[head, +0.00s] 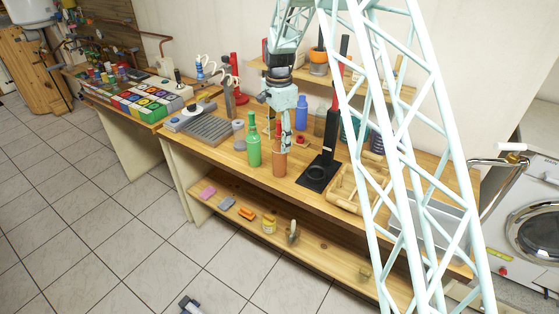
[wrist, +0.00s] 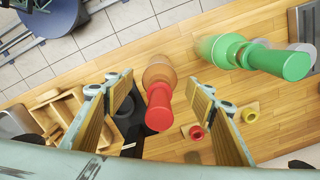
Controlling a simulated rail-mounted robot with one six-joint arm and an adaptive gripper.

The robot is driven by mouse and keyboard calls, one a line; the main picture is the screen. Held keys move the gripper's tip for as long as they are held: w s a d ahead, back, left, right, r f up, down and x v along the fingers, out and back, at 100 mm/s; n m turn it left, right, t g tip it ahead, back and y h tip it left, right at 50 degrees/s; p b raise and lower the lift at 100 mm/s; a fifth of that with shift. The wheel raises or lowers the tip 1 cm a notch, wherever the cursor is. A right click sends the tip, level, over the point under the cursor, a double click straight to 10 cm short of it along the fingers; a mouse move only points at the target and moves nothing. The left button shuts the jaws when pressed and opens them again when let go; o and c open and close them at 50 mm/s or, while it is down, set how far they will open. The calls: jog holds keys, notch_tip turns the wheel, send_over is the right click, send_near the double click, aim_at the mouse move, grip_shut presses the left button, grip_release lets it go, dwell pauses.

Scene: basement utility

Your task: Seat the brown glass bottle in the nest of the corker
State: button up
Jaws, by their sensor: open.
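The brown glass bottle (head: 279,163) stands upright on the wooden bench, just left of the corker. In the wrist view its red top (wrist: 159,108) points up at the camera, with the brown body (wrist: 158,72) below. My gripper (wrist: 159,90) is open, with one finger on each side of the bottle and gaps showing. In the head view my gripper (head: 286,135) is over the bottle and hides its top. The corker (head: 331,140) has a black base with a dark round nest (head: 317,171). Its black base (wrist: 130,122) is partly behind the left finger in the wrist view.
A green bottle (head: 253,143) stands close to the left of the brown bottle. A wooden divided tray (head: 352,190) lies right of the corker. A blue bottle (head: 302,112) and a small red item (head: 302,140) are behind. A grey ribbed board (head: 208,129) lies left.

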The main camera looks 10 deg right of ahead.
aim_at(279, 150)
jog(key=shift+f, duration=0.1)
dwell(0.3)
jog(key=shift+f, duration=2.55)
jog(key=shift+c, duration=0.4)
jog(key=c, duration=1.1)
